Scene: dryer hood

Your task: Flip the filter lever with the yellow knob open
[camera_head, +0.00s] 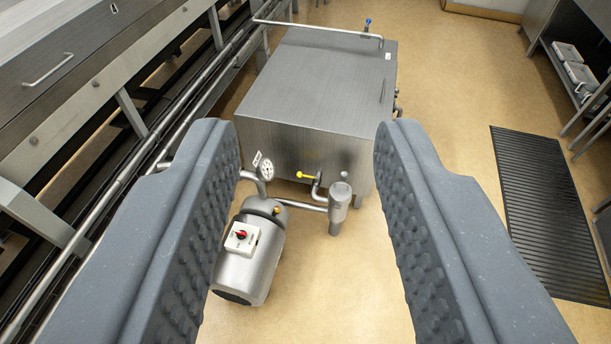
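A small lever with a yellow knob (301,175) sticks out to the left from a grey pipe fitting at the lower front of a steel cabinet (300,150). Beside it on the right stands a short grey cylinder (340,201), which may be the filter. My gripper (307,130) is open and empty, its two ridged grey fingers wide apart. The lever shows between the fingers, well beyond them and touched by neither. The lever lies roughly level in the picture.
A steel motor or pump (247,260) with a red switch (240,235) stands left of the filter. A pressure gauge (267,171) sits above it. Long pipes (180,130) run along the left. A dark floor mat (550,210) lies right.

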